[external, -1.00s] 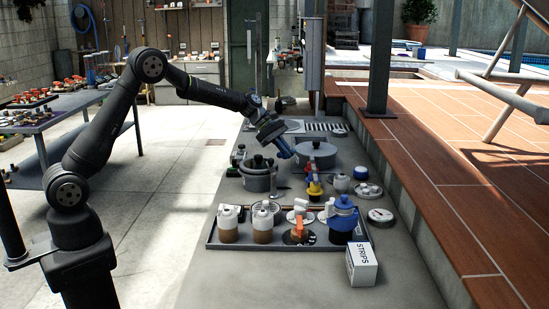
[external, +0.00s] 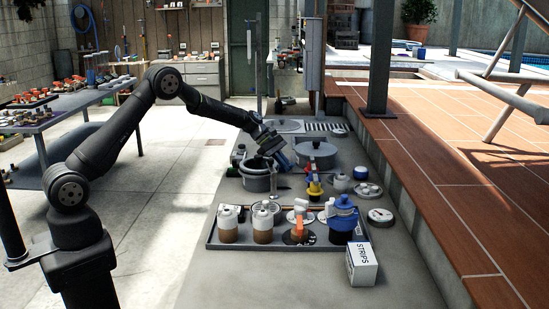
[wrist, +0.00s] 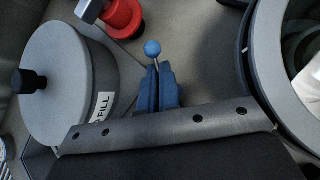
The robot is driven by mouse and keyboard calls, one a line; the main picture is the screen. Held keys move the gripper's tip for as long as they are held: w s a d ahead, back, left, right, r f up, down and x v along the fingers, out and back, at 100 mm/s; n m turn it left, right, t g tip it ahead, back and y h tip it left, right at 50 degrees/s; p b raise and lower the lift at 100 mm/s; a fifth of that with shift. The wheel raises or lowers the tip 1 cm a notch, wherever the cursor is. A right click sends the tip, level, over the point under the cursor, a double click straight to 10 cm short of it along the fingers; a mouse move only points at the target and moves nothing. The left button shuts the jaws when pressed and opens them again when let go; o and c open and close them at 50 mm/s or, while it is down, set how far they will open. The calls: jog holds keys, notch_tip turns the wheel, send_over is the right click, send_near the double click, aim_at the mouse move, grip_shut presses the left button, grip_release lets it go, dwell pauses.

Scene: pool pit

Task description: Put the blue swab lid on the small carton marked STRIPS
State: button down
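A blue lid with a round knob (external: 343,204) sits on a dark jar at the right end of the grey tray. The small white carton marked STRIPS (external: 361,266) stands upright on the counter, in front of the tray's right corner. My gripper (external: 281,160) is farther back, between two grey pots and well away from lid and carton. In the wrist view its blue fingers (wrist: 159,72) are close together. A thin rod with a blue ball (wrist: 152,48) shows at their tips; I cannot tell whether they touch it. Neither lid nor carton is recognisable in the wrist view.
The tray (external: 222,246) also holds white-topped jars and an orange-marked item. A lidded grey pot (external: 316,158) and another grey pot (external: 257,184) flank my gripper. A round gauge (external: 381,215) lies at right. The counter left of the carton is clear.

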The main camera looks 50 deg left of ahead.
jog(key=shift+f, duration=0.1)
jog(key=c, duration=2.1)
grip_release()
jog(key=shift+f, duration=0.1)
jog(key=o, duration=0.4)
jog(key=shift+a+r, duration=0.2)
jog(key=shift+r, duration=0.2)
jog(key=v, duration=1)
jog(key=shift+s+a+r, duration=0.1)
jog(key=shift+a+r, duration=0.1)
jog(key=shift+o, duration=0.7)
jog(key=shift+s+a+r, duration=0.1)
jog(key=shift+a+r, duration=0.15)
jog(key=shift+r, duration=0.05)
